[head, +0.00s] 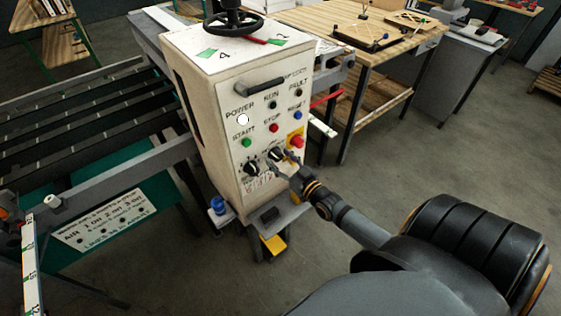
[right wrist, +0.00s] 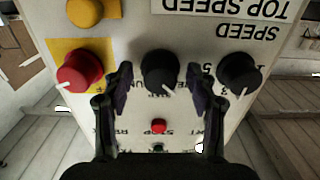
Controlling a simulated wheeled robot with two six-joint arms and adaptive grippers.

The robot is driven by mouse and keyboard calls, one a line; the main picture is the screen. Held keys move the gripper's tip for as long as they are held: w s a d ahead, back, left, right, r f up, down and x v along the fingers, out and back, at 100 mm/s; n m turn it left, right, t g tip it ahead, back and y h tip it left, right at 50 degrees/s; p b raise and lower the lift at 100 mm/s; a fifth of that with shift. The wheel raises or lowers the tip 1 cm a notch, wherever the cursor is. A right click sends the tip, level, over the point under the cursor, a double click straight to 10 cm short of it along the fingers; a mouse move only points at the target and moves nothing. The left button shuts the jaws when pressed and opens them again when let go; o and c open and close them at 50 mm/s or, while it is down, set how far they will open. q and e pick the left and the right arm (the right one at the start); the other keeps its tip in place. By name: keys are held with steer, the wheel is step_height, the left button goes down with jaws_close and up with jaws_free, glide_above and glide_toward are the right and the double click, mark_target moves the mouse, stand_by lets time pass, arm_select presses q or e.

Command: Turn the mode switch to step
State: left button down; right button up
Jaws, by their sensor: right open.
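The mode switch (head: 275,154) is a round black knob on the front of the pale control cabinet. In the right wrist view, which shows the panel upside down, the switch (right wrist: 158,70) sits between my two fingers. Its white pointer mark points down and slightly right there. The lettering around it is partly hidden by the fingers and hard to read. My right gripper (head: 286,167) is open at the panel, with a finger (right wrist: 158,84) on each side of the knob. Gaps show between knob and fingers, so it does not look gripped. My left gripper is out of view.
Small lamps and buttons sit above. A handle (head: 259,87) and a handwheel (head: 234,21) are higher up.

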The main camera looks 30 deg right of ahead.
steer(key=shift+w, duration=0.1)
steer(key=shift+c, duration=0.8)
steer(key=c, duration=1)
steer(key=shift+m, duration=0.4)
steer(key=m, duration=0.4)
steer(key=shift+a+b, duration=0.1)
steer(key=shift+b, duration=0.3)
steer(key=shift+m+b, duration=0.3)
steer(key=shift+m, duration=1.7)
steer(key=shift+r, duration=0.1)
